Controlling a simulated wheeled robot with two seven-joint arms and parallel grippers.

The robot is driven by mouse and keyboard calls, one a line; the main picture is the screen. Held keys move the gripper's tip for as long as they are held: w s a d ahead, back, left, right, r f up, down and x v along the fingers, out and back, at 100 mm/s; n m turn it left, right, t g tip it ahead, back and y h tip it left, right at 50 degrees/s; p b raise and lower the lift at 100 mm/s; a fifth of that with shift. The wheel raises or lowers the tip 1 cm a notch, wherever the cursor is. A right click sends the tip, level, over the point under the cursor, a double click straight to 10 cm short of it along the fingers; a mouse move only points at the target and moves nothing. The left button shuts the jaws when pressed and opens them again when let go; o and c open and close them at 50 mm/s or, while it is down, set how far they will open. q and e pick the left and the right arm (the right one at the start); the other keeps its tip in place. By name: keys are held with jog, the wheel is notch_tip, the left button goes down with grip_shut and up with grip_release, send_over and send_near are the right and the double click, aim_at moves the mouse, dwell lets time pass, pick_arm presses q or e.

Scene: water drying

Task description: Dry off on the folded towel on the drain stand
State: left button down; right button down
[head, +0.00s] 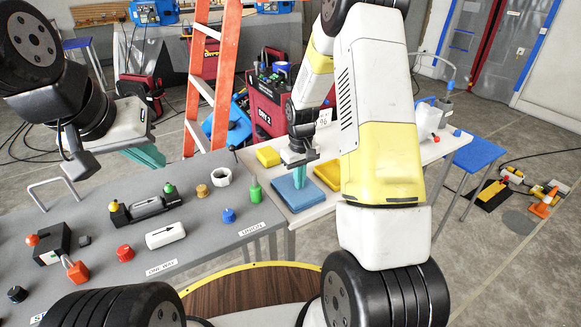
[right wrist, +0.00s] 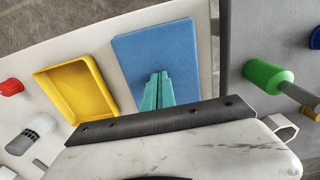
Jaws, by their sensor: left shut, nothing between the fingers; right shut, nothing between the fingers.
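The blue folded towel (head: 290,199) lies flat on the white table, and it shows in the right wrist view (right wrist: 180,40) as a blue rectangle. My right gripper (head: 299,183) points down over the towel with its teal fingers shut and empty. The fingertips (right wrist: 158,88) appear over the towel's near part in the right wrist view; I cannot tell whether they touch it. My left gripper (head: 146,156) is above the grey table at the left, shut and empty. I cannot make out a separate drain stand under the towel.
A yellow tray (right wrist: 43,84) lies beside the towel, and a yellow block (head: 267,156) sits behind it. The grey table (head: 215,240) holds a green-capped fitting (head: 253,192), a blue knob (head: 229,215) and several valve parts. An orange ladder (head: 225,75) stands behind.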

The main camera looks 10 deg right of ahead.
jog(key=shift+s+d+f, duration=0.2)
jog(key=shift+s+f, duration=0.15)
jog(key=shift+f, duration=0.25)
jog(key=shift+w+r, duration=0.1)
jog(key=shift+r, duration=0.1)
notch_tip(320, 180, up, 15)
jog(key=shift+w+a, duration=0.15)
jog(key=shift+w, duration=0.15)
jog(key=shift+f, duration=0.1)
jog(key=s+r+m+t+y, duration=0.1)
jog(key=s+r+m+t, duration=0.15)
jog(key=s+r, duration=0.85)
jog(key=s+a+r+t+y, duration=0.1)
jog(key=s+a+r+t, duration=0.1)
jog(key=s, duration=1.1)
notch_tip(320, 180, up, 3)
jog(key=shift+s+f+m+t, duration=0.2)
jog(key=shift+m+t, duration=0.25)
jog(key=shift+t, duration=0.3)
